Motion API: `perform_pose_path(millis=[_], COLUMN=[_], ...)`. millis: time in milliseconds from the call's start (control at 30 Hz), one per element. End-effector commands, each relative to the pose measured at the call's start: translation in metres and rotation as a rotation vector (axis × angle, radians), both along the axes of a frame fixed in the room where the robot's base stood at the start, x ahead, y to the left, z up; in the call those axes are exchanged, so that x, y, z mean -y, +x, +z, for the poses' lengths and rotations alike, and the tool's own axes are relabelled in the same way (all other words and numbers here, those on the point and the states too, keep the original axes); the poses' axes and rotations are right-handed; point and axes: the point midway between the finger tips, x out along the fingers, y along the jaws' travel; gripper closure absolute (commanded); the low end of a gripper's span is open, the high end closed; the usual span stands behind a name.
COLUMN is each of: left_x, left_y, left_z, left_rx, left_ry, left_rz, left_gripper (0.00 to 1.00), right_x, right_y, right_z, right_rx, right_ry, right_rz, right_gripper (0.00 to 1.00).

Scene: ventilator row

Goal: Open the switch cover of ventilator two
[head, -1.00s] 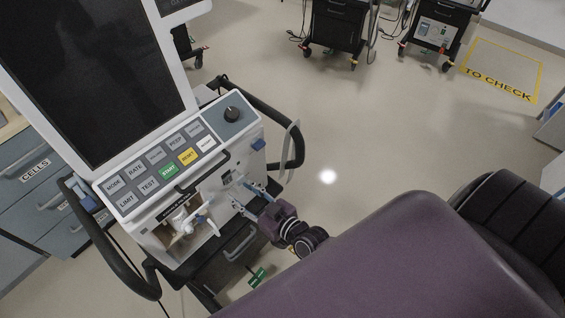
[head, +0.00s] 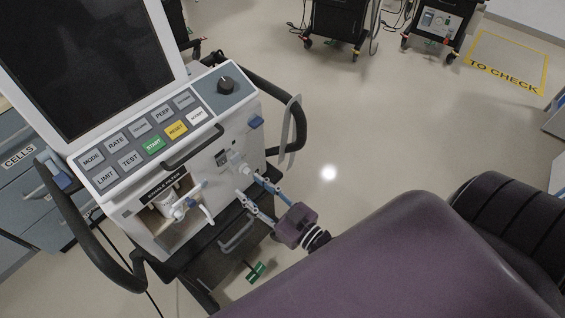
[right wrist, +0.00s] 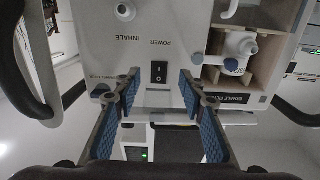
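The ventilator (head: 218,175) stands at the left of the head view, with a dark screen and a button panel. Its front carries a black rocker switch (right wrist: 159,72), labelled POWER, upside down in the right wrist view. I cannot make out a cover over the switch or its position. My right gripper (head: 250,187) is open and empty in front of the lower front panel. In the right wrist view its two blue-padded fingers (right wrist: 158,80) appear on either side of the switch; contact cannot be told. My left gripper is not in view.
An open compartment with a white valve (head: 183,205) lies left of the gripper. A black side rail (head: 290,110) and a handle (head: 193,148) stick out. Other carts (head: 338,22) stand at the back.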

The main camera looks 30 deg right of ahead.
Motion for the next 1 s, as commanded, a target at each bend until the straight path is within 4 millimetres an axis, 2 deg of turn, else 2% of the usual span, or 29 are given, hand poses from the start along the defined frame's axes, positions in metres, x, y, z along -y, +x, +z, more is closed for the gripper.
perform_pose_path(millis=[33, 467, 1000], left_x=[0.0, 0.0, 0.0], left_y=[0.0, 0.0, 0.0], left_z=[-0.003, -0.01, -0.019], left_rx=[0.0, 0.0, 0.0], left_ry=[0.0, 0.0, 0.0], left_rz=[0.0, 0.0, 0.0], left_gripper=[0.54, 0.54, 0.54], right_x=[0.003, 0.014, 0.031], right_y=[-0.011, -0.015, -0.038], right_z=[-0.002, -0.088, -0.191], right_rx=[-0.003, -0.151, -0.357], right_ry=[-0.001, -0.081, -0.164], right_rz=[0.001, -0.003, -0.011], right_gripper=[0.62, 0.62, 0.62])
